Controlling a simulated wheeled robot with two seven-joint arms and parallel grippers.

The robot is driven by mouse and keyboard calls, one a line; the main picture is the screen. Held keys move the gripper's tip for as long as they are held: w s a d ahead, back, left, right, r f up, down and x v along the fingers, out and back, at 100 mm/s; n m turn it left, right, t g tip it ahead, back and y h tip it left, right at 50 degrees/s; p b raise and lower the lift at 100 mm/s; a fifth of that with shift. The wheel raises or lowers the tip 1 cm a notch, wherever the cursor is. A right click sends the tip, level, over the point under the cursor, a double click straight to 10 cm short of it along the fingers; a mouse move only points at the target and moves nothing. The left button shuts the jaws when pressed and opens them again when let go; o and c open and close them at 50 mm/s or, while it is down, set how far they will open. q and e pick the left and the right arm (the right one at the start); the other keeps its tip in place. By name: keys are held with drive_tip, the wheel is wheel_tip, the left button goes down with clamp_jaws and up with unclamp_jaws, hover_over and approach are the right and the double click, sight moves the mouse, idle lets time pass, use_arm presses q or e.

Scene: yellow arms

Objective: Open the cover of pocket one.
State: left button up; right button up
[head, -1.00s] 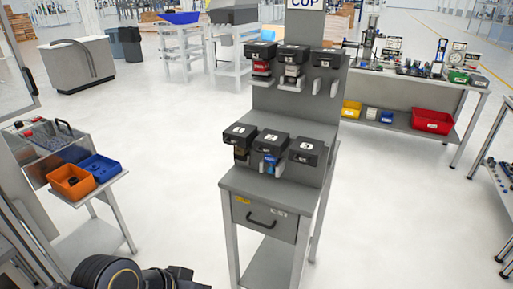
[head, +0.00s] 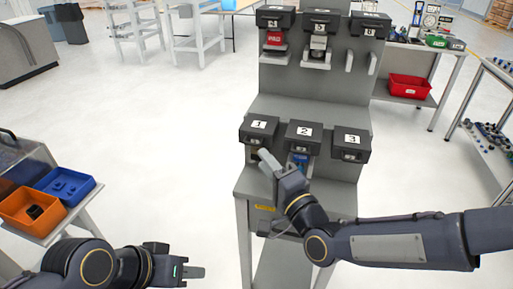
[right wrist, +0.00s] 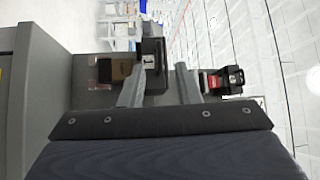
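The black cover of pocket one (head: 259,127), labelled 1, is closed at the left end of the lower row on the grey stand. My right gripper (head: 268,160) is in front of and just below it, fingers pointing at it. In the right wrist view the two fingers (right wrist: 160,88) are apart with nothing held, and cover one (right wrist: 152,50) appears beyond and between them. Contact cannot be told. A brown item (right wrist: 115,70) shows beside the cover in that view. My left gripper (head: 188,272) is low at the left, away from the stand; its finger gap is not clear.
Covers two (head: 304,132) and three (head: 349,140) sit to the right, with a blue item (head: 299,160) under cover two. An upper row holds more covers, one above a red item (head: 276,38). Orange (head: 28,210) and blue (head: 68,185) bins stand left. Open floor lies between.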

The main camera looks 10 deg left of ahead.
sight(258, 133)
drive_tip(key=p+x, duration=0.1)
drive_tip(key=x, duration=0.5)
drive_tip(key=shift+c, duration=0.4)
clamp_jaws()
